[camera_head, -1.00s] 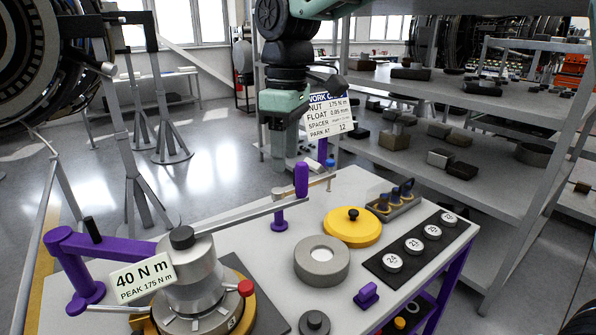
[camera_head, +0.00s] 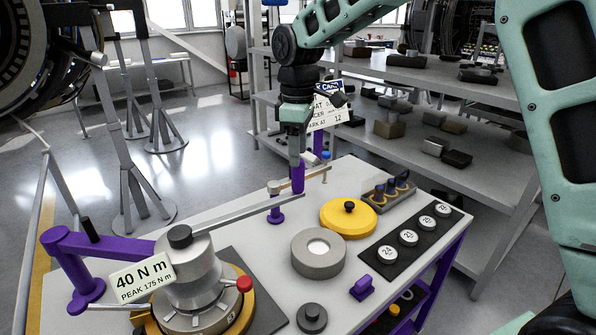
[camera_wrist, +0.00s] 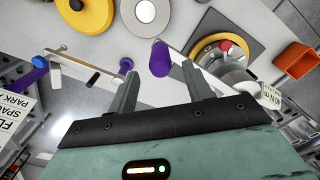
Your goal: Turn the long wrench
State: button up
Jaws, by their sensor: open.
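The long wrench is a grey bar (camera_head: 235,211) running from the dark-capped hub of the silver fixture (camera_head: 190,262) toward the back right of the table. An upright purple handle (camera_head: 298,178) stands at its far end. My gripper (camera_head: 297,160) points down over this handle in the head view, its fingers partly hidden. In the wrist view my gripper (camera_wrist: 160,90) is open, with the purple handle (camera_wrist: 161,58) showing between and beyond its fingertips. I cannot tell whether either finger touches it. A sign on the fixture (camera_head: 142,277) reads 40 N m, peak 175 N m.
A purple post (camera_head: 277,215) stands under the bar. A work card (camera_head: 328,112) is behind my gripper. A grey ring (camera_head: 318,254), a yellow disc (camera_head: 348,218) and a dark strip of numbered discs (camera_head: 409,238) lie to the right. A purple arm (camera_head: 100,246) is at left.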

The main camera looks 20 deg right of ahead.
aim_at(299, 176)
notch_tip(299, 176, down, 7)
jog(key=shift+p, duration=0.7)
jog(key=shift+s, duration=0.1)
grip_shut()
